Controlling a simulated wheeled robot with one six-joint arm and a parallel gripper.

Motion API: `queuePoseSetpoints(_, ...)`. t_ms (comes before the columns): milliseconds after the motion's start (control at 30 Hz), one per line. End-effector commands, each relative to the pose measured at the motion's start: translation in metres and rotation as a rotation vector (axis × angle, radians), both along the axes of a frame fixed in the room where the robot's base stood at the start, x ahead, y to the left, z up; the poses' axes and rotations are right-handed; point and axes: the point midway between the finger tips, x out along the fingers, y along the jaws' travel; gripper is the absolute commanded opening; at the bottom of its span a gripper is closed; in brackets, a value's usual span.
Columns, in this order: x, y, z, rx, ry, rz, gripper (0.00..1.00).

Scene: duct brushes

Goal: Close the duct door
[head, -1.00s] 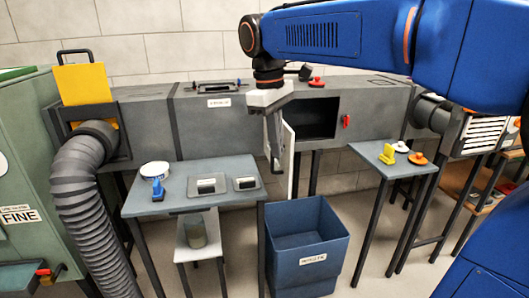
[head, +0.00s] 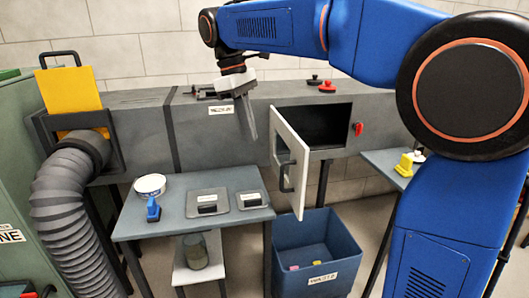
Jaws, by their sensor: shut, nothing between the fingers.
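The duct door (head: 290,165) is a white panel with a dark handle (head: 288,177). It is hinged at the left side of the dark square opening (head: 320,126) in the grey duct (head: 225,133) and stands open, swung out toward me. A red latch (head: 358,129) sits on the duct just right of the opening. My gripper (head: 250,122) is shut and empty. It points down in front of the duct, left of the door and apart from it.
A blue waste bin (head: 318,228) stands below the door with small coloured items inside. A grey table (head: 145,220) at left holds a white tin (head: 150,185), a blue brush (head: 153,209) and two plates. A side table (head: 377,163) stands at right.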

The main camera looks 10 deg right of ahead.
Motion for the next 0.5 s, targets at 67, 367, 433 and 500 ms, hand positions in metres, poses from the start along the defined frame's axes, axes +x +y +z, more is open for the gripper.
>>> queuePoseSetpoints(67,-0.001,-0.001,-0.005,-0.001,0.001,0.0,0.0)
queuePoseSetpoints(367,-0.009,-0.011,-0.051,-0.001,0.002,0.0,0.0)
queuePoseSetpoints(433,-0.01,-0.014,-0.063,-0.001,0.002,0.0,0.0)
queuePoseSetpoints(500,-0.012,-0.016,-0.075,0.0,0.001,-0.001,0.0)
